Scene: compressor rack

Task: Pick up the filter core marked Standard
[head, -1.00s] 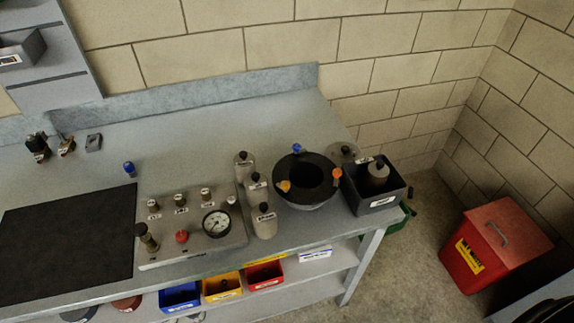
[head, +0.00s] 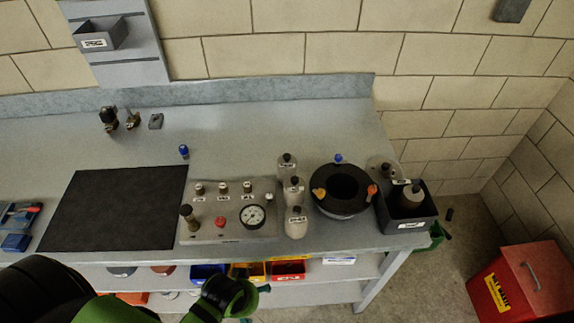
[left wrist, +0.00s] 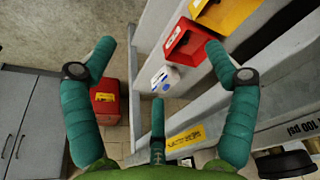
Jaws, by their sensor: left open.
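Three pale grey filter cores with dark top knobs and white labels stand in a row on the bench in the head view: a back one (head: 286,170), a middle one (head: 292,197) and a front one (head: 296,229). Their label words are too small to read, so I cannot tell which is Standard. A similar core (head: 410,200) sits in a dark bin at the right. My left gripper (head: 258,283) is below the bench's front edge, nearer me than the cores. It shows open and empty in the left wrist view (left wrist: 160,55). My right gripper is out of view.
A black round housing (head: 342,207) with coloured clamps stands right of the cores. A gauge panel (head: 205,232) is at their left. The dark bin (head: 403,226) stands at the bench's right end. Coloured bins, including a red one (head: 287,271), sit on the shelf below.

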